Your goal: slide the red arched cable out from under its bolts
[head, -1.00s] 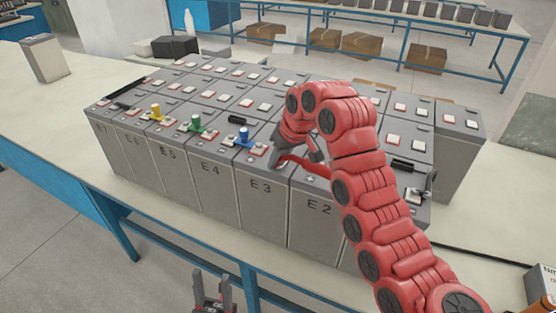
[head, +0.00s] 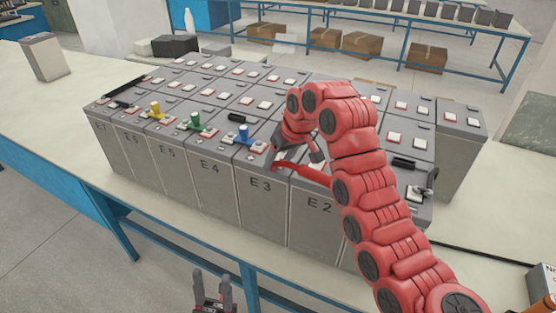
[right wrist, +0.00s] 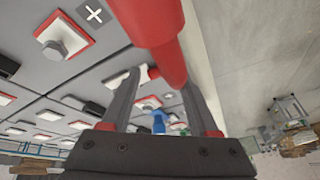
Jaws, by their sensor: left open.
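The red arched cable (head: 302,171) lies along the front edge of the battery block, over the E3 and E2 batteries. My right arm hides its right end in the head view. A bare bolt (right wrist: 55,49) on a white, red-edged pad shows beside the cable in the right wrist view. Whether the cable's ends touch any bolts is not clear. My left gripper (head: 212,290) is open and empty, below the table's front edge.
Blue (head: 243,136), green (head: 196,122) and yellow (head: 155,110) arched links stand on the front row to the left. A lone battery (head: 45,58) stands at the far left. The table in front of the block is clear.

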